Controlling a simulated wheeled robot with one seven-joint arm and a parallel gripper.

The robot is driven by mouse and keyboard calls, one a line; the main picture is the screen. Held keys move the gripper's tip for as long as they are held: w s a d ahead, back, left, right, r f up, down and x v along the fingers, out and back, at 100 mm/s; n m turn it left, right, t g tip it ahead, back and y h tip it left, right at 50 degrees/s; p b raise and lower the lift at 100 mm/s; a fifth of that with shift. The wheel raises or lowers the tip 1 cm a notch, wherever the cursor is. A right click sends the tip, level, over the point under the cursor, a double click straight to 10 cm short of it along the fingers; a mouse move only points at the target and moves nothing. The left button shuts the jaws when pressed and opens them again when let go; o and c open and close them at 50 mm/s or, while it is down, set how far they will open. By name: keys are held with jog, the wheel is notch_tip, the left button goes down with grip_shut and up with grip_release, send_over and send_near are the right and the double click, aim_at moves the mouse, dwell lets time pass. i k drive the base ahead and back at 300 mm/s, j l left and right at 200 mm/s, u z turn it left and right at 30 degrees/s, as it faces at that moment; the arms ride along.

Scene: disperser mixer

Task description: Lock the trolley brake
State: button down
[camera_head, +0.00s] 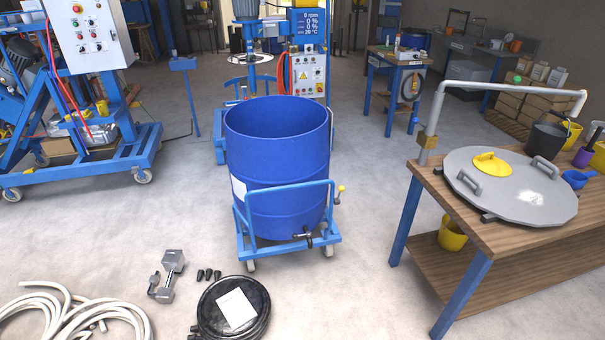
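A blue trolley (288,247) stands in the middle of the floor and carries a large open blue drum (277,160). The trolley has a blue push handle across its near side and small casters (328,250) underneath. A short lever with a yellow knob (340,189) stands up at the trolley's right side; I cannot tell whether it is the brake or how it is set. A dark valve (308,237) is at the drum's lower front. My gripper is not in view.
Coiled white hose (75,318), a metal part (170,270) and a black hose coil (233,308) lie at the front left. A wooden workbench (500,235) with a grey lid (512,186) stands at right. Floor between trolley and bench is clear. A blue wheeled machine (90,165) stands at left.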

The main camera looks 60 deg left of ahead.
aim_at(342, 188)
jog(key=i+j+u, duration=0.25)
jog(key=u, duration=0.2)
jog(key=i+j+u, duration=0.1)
jog(key=i+u, duration=0.75)
jog(key=i+l+u, duration=0.1)
jog(key=i+u, duration=0.35)
jog(key=i+l+u, duration=0.2)
jog(key=u, duration=0.25)
jog(key=i+j+u, duration=0.15)
jog(key=i+u, duration=0.75)
jog(key=i+l+u, duration=0.25)
jog(key=i+u, duration=0.2)
jog(key=i+l+u, duration=0.3)
jog(key=u, duration=0.15)
jog(key=i, duration=0.1)
